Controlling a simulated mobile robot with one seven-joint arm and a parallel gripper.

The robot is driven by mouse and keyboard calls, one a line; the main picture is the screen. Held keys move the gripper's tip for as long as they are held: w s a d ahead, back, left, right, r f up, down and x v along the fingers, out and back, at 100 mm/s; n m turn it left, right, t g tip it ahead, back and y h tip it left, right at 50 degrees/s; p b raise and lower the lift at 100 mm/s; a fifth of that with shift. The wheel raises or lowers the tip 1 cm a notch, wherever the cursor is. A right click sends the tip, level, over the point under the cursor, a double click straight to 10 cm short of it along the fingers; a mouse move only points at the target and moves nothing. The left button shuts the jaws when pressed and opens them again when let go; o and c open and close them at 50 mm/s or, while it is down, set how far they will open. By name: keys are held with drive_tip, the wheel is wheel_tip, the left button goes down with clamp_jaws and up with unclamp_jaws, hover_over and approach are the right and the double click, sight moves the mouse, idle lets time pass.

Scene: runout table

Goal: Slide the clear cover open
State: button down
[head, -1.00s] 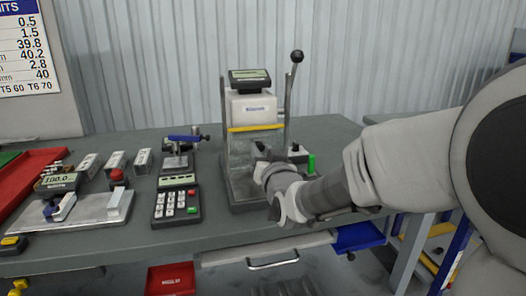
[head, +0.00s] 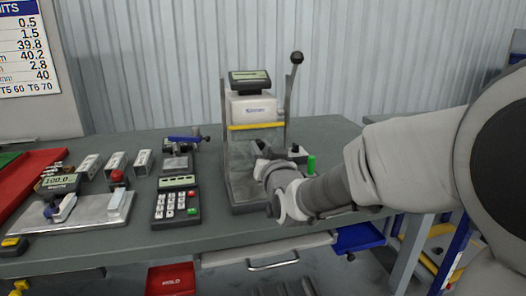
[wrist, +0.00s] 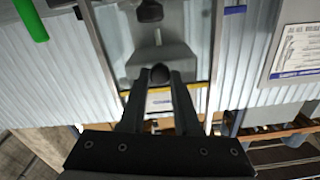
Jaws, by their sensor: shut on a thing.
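The clear cover (head: 241,149) is a see-through pane on the front of the bench press, below a yellow strip (head: 255,126). In the wrist view the clear pane (wrist: 187,62) fills the middle, with a dark round knob (wrist: 160,73) on it. My gripper (head: 262,150) is in front of the pane, at its right part in the head view. In the wrist view my gripper (wrist: 158,82) has its two fingers closed in on either side of the knob. The fingertip contact is small and partly hidden in the head view.
A keypad unit (head: 176,203) stands close at the left.

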wheel_tip(320, 180, up, 12)
drive_tip(key=p, duration=0.4)
drive_tip(key=c, duration=0.6)
unclamp_jaws()
drive_tip(key=shift+f, duration=0.1)
drive_tip(key=shift+s, duration=0.1)
